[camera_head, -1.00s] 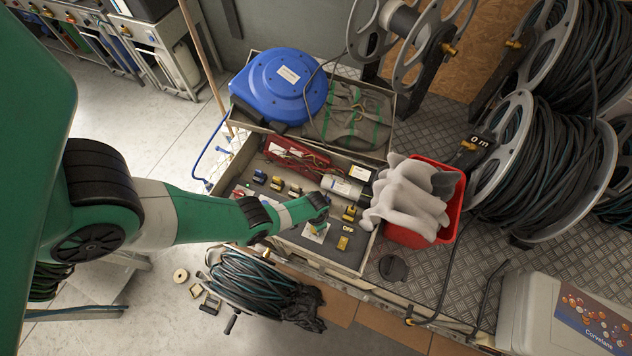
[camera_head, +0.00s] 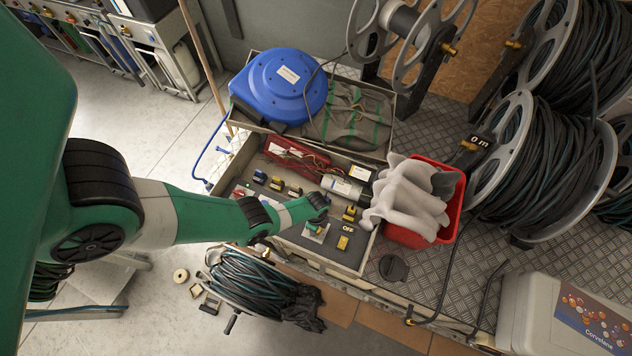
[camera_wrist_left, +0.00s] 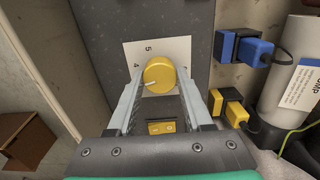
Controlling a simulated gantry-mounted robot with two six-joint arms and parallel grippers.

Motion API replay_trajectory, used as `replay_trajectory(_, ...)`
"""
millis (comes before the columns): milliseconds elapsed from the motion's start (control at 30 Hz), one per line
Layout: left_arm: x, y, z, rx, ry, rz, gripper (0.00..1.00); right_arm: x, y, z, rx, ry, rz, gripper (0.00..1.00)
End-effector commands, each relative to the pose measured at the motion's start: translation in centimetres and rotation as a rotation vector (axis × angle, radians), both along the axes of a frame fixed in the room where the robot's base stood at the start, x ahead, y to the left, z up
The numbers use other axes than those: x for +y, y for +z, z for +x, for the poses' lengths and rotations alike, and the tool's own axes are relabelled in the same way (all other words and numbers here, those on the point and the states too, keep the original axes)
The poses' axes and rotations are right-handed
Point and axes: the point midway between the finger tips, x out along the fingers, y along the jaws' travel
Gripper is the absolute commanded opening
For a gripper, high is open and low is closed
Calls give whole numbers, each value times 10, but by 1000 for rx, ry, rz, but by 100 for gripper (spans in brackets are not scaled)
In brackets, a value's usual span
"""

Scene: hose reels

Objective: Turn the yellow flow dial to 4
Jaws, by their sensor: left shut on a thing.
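The yellow flow dial (camera_wrist_left: 159,75) is a round knob on a white numbered plate (camera_wrist_left: 170,48), seen in the left wrist view. Its white pointer line points to the left and slightly down in that view. A 5 shows at the plate's upper left and a 4 below it near the left finger; other numbers are hidden or too small to read. My left gripper (camera_wrist_left: 158,92) has one finger on each side of the dial and is shut on it. In the head view my left gripper (camera_head: 316,222) is over the panel and largely hides the dial. My right gripper is not in view.
A yellow rocker switch (camera_wrist_left: 161,127) sits just below the dial, between the fingers. Yellow and blue connectors (camera_wrist_left: 242,47) and a grey cylinder (camera_head: 341,187) are close by. A red bin (camera_head: 452,205) with grey-white contents stands to the right. A blue reel (camera_head: 280,85) lies behind.

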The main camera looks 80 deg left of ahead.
Motion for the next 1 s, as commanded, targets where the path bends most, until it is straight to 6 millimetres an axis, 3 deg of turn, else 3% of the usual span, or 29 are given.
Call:
replay_trajectory(500,0,-1,-1,0,-437,0,0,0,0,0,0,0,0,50)
replay_trajectory(1000,0,-1,-1,1,-595,1,0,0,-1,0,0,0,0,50)
